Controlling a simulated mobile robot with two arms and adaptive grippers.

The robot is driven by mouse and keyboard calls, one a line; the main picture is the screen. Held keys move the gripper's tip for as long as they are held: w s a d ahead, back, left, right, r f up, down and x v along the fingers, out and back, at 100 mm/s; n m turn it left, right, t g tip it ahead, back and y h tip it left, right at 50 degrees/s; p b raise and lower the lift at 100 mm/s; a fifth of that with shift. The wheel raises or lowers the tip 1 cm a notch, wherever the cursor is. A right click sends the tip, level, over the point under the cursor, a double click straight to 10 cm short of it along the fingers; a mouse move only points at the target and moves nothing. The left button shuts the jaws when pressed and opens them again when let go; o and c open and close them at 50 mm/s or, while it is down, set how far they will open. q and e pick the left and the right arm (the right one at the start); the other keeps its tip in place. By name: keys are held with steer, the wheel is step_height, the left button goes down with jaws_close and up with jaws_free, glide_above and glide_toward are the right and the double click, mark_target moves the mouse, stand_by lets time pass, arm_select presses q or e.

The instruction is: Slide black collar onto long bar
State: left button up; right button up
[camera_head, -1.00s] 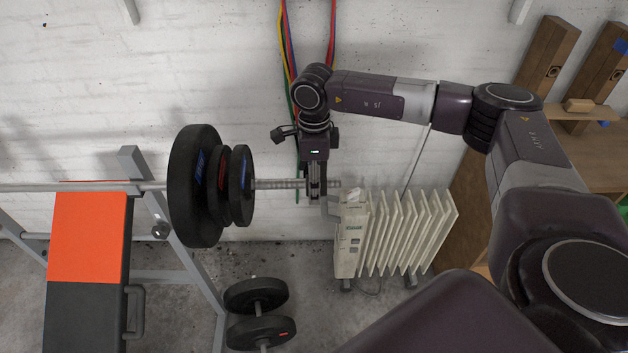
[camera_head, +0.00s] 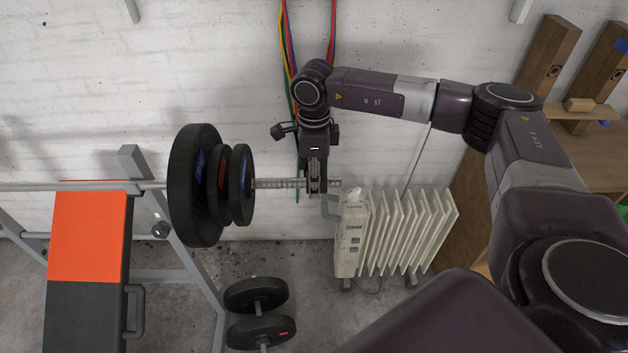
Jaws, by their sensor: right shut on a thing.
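The long bar (camera_head: 280,183) runs level from the left, and its bare ribbed sleeve reaches right to an end just past my right gripper. My right gripper (camera_head: 316,185) points down at the sleeve near that end, its fingers shut on a small dark thing at the bar, which looks like the black collar. The fingers mostly hide the collar, so I cannot tell how far it sits around the bar. Several black plates (camera_head: 240,187) are on the bar to the left, with bare sleeve between them and my gripper. My left gripper is out of view.
A cream radiator (camera_head: 352,240) stands just right of the bar's end, close to my gripper. Coloured bands (camera_head: 290,60) hang on the wall behind. A bench (camera_head: 88,238) stands left, and a dumbbell (camera_head: 257,294) lies on the floor below.

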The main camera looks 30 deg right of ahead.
mark_target(260, 180)
steer(key=shift+a, duration=0.1)
stand_by(0.3)
steer(key=shift+w+a+b, duration=0.3)
steer(key=shift+w+a, duration=0.35)
steer(key=shift+a, duration=0.35)
steer(key=shift+w+a+b, duration=0.25)
steer(key=shift+w+a, duration=0.4)
steer(key=shift+a, duration=0.4)
steer(key=shift+w+a+b, duration=0.3)
steer(key=shift+w+a, duration=0.35)
steer(key=shift+a, duration=0.35)
steer(key=shift+a, duration=0.1)
steer(key=shift+w+a+b, duration=0.25)
steer(key=shift+w+a, duration=0.2)
steer(key=shift+a, duration=0.25)
steer(key=shift+w+a+b, duration=0.2)
steer(key=shift+w+a, duration=0.3)
steer(key=shift+a, duration=0.25)
steer(key=shift+w+a+b, duration=0.25)
steer(key=shift+w+a, duration=0.2)
steer(key=shift+a, duration=0.25)
steer(key=o, duration=1.4)
steer(key=shift+r, duration=0.1)
step_height(260, 180, up, 12)
